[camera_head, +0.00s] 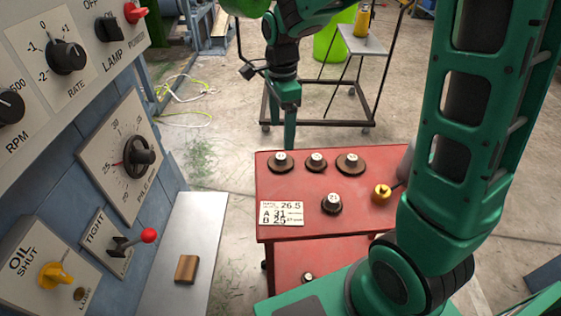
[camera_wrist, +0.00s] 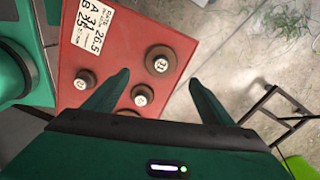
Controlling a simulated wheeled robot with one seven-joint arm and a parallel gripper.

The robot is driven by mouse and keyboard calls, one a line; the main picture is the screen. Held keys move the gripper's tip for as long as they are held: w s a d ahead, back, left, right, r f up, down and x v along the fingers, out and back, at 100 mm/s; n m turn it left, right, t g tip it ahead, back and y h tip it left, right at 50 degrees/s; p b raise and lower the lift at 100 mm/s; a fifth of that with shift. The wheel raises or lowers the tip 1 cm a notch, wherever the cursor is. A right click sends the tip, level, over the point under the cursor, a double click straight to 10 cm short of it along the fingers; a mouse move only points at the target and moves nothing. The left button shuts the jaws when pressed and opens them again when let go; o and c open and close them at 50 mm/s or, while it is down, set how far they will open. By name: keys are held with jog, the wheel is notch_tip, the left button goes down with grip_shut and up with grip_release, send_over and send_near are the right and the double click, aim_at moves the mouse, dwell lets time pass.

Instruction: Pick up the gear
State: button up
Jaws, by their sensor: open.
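Several dark round gears with white number tags sit on the red table (camera_head: 340,225). In the head view, a back row holds a left gear (camera_head: 281,164), a middle gear (camera_head: 316,163) and a wider right gear (camera_head: 351,164). A front gear (camera_head: 332,205) sits alone beside the label card (camera_head: 282,214). My gripper (camera_head: 290,146) points down just behind the left back gear and is empty. In the wrist view, my open gripper (camera_wrist: 159,77) has its fingers apart, with a gear tagged 31 (camera_wrist: 160,60) between and beyond the tips. Another gear (camera_wrist: 85,79) sits left of the fingers.
A yellow knobbed piece (camera_head: 381,193) stands at the table's right. A control panel (camera_head: 70,110) and a grey ledge with a brown block (camera_head: 187,268) lie left. A wheeled cart frame (camera_head: 320,120) stands behind. Another small piece (camera_head: 307,277) is on the lower shelf.

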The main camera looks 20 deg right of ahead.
aim_at(281, 155)
notch_tip(281, 155, down, 11)
jog(key=shift+w+r, duration=0.1)
jog(key=shift+w, duration=0.05)
jog(key=c, duration=1.2)
jog(key=shift+r, duration=0.15)
jog(key=shift+c, duration=0.2)
